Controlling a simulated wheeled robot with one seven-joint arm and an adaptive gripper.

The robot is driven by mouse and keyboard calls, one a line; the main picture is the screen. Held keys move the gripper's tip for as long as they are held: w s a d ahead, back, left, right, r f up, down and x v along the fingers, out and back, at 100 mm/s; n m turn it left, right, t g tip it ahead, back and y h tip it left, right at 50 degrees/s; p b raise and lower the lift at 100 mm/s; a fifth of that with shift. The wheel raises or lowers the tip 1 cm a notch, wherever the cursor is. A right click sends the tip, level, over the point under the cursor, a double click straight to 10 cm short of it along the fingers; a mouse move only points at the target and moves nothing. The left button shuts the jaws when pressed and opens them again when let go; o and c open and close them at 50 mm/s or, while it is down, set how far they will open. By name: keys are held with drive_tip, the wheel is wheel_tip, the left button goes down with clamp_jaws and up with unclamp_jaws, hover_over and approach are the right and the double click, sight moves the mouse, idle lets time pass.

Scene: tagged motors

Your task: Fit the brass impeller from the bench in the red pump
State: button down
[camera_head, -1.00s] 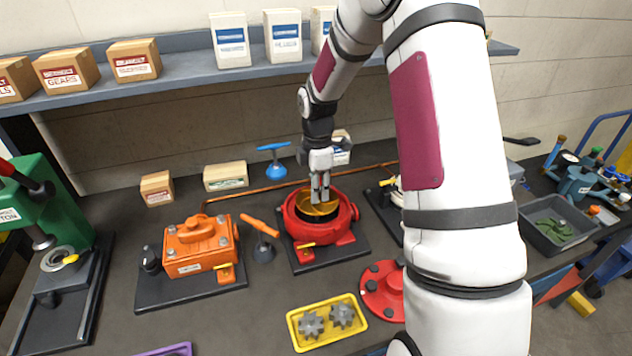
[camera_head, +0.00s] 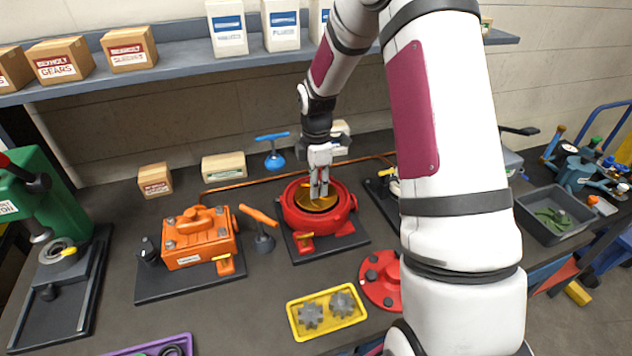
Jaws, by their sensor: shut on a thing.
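The red pump (camera_head: 338,221) stands open on a dark base plate in the middle of the bench. The brass impeller (camera_head: 311,205) shows as a gold disc inside the round opening of the pump. My gripper (camera_head: 318,195) points down into the opening, with its fingertips shut on the middle of the impeller. The fingers hide part of the impeller, and I cannot tell whether it is fully seated. A red round cover (camera_head: 377,290) lies on the bench in front of the pump, partly behind my arm.
An orange pump (camera_head: 198,240) and an orange-handled tool (camera_head: 262,235) stand left of the red pump. A yellow tray (camera_head: 327,329) with grey gears lies in front. A blue valve handle (camera_head: 272,150) and a copper pipe (camera_head: 240,188) are behind.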

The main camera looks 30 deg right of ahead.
drive_tip(key=shift+f+b, duration=0.45)
drive_tip(key=shift+f, duration=1.95)
drive_tip(key=c, duration=1.3)
unclamp_jaws()
drive_tip(key=shift+r+p, duration=0.95)
drive_tip(key=shift+r, duration=2)
wheel_tip(320, 180, up, 12)
